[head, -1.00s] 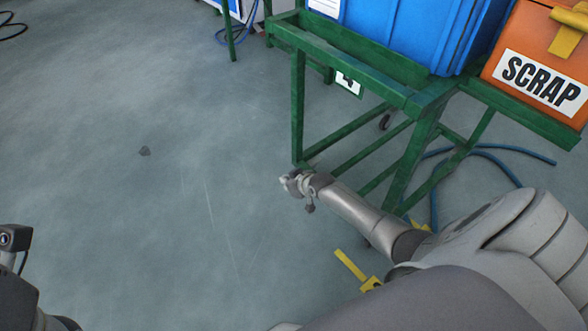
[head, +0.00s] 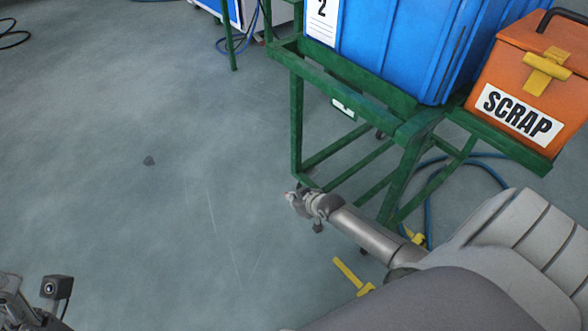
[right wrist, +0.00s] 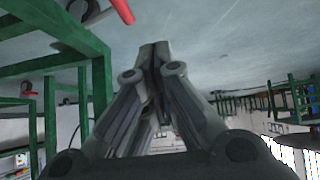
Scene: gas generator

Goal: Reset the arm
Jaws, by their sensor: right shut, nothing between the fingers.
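My right arm reaches in from the lower right in the head view. Its gripper (head: 291,198) is beside the lower left corner of the green cart frame, above the floor; I cannot tell whether it touches the frame. In the right wrist view the two fingers (right wrist: 156,50) come together at their tips, shut with nothing between them. Part of my left arm, with its wrist camera, shows at the lower left corner of the head view; its fingers are out of the picture.
A green cart (head: 345,92) carries a blue bin (head: 400,45) and an orange SCRAP box (head: 530,75). The grey floor left of the cart is largely clear.

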